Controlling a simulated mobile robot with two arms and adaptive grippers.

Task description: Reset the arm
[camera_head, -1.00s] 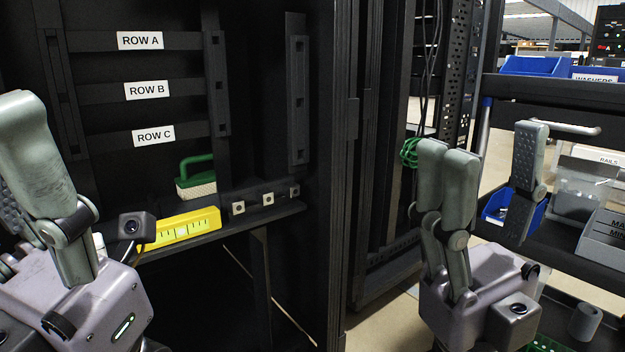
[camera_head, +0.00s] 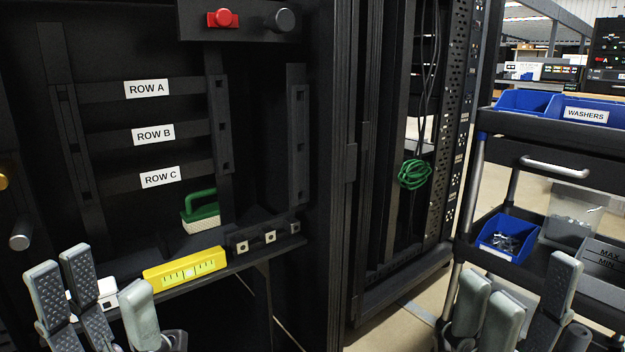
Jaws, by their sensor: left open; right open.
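My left gripper (camera_head: 108,308) is at the lower left in the head view, in front of the shelf of the black rack. Its grey fingers stand apart and point up, with nothing between them. My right gripper (camera_head: 530,305) is at the lower right, in front of the cart. Its fingers are spread and empty, and the lower part of it is cut off by the picture edge.
On the rack shelf are a yellow level (camera_head: 185,269), a green-handled brush (camera_head: 201,217) and a dark strip with square fittings (camera_head: 268,238). A green cable coil (camera_head: 414,174) hangs at the centre right. The cart (camera_head: 520,145) carries blue bins (camera_head: 510,236). Floor shows between rack and cart.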

